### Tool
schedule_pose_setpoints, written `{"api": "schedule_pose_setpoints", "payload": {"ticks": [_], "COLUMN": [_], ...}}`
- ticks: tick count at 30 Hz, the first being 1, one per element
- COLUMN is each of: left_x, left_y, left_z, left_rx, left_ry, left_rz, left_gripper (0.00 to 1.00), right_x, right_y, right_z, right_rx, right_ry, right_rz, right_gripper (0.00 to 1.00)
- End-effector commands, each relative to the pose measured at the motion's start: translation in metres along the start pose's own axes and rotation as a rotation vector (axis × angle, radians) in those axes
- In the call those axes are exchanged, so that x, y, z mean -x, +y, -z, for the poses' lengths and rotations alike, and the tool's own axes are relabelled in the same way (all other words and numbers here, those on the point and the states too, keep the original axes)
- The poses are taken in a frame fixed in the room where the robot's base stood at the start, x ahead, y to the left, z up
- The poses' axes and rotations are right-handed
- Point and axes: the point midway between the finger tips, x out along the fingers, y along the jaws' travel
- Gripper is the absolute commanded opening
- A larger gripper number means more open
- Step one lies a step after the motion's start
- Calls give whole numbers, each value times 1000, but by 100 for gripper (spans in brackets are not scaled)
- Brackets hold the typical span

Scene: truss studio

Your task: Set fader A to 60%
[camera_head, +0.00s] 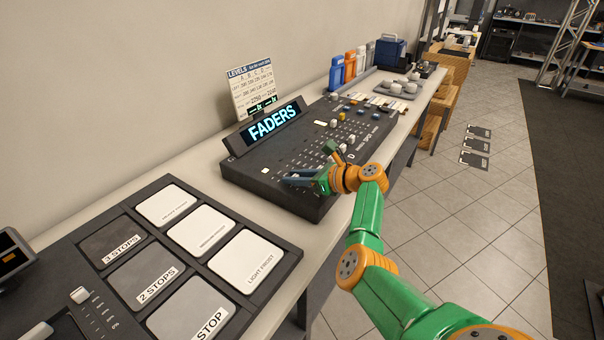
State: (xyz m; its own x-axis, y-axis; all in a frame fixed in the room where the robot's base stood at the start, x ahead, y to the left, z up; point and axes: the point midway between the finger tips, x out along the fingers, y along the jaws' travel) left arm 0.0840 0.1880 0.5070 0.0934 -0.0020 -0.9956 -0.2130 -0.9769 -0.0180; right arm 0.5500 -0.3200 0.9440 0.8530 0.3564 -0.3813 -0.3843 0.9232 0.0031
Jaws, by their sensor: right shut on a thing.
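The dark fader console (246,172) lies on the long bench, with a lit display reading FADERS (273,122) along its back left edge. My right gripper (294,179) reaches in from the right and is low over the near part of the console. Its fingers are shut on what appears to be a fader knob. The knob is hidden by the fingers, and I cannot read its letter or its scale. Several pale knobs (336,122) stand farther along the console. My left gripper is out of view.
A LEVELS card (251,93) stands behind the display; its small figures are hard to read. A dark tray (276,262) of white and grey filter panels lies at the near left. Blue and orange bottles (337,73) stand farther back. The tiled floor (440,200) to the right is mostly clear.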

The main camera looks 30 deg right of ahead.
Motion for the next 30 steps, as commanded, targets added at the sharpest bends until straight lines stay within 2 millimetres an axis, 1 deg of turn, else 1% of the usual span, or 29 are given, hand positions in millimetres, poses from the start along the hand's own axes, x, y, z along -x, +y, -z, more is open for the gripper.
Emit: {"api": "schedule_pose_setpoints", "payload": {"ticks": [1,2,6,12,13,14,15,16,23,25,28,30], "left_x": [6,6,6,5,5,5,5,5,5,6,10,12], "left_y": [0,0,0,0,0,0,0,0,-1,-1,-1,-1], "left_z": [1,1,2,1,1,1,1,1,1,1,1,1], "left_rx": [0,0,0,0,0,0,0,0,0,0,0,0], "left_ry": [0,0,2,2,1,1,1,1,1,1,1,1], "left_rz": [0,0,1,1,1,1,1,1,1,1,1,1], "left_gripper": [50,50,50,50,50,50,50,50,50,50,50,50], "right_x": [-1,-3,-7,-7,-7,-7,-7,-7,-6,-3,13,28], "right_y": [0,0,0,0,0,0,0,0,-1,-1,-2,-2], "right_z": [-5,-5,-3,-2,-2,-2,-2,-3,-3,-4,-4,-4], "right_rx": [-1,-1,1,1,1,1,1,1,1,1,2,2], "right_ry": [-1,-1,0,1,0,0,0,0,-2,-2,0,0], "right_rz": [0,1,2,1,1,1,1,2,2,4,7,8], "right_gripper": [0,0,0,0,38,46,57,60,60,60,60,60]}}
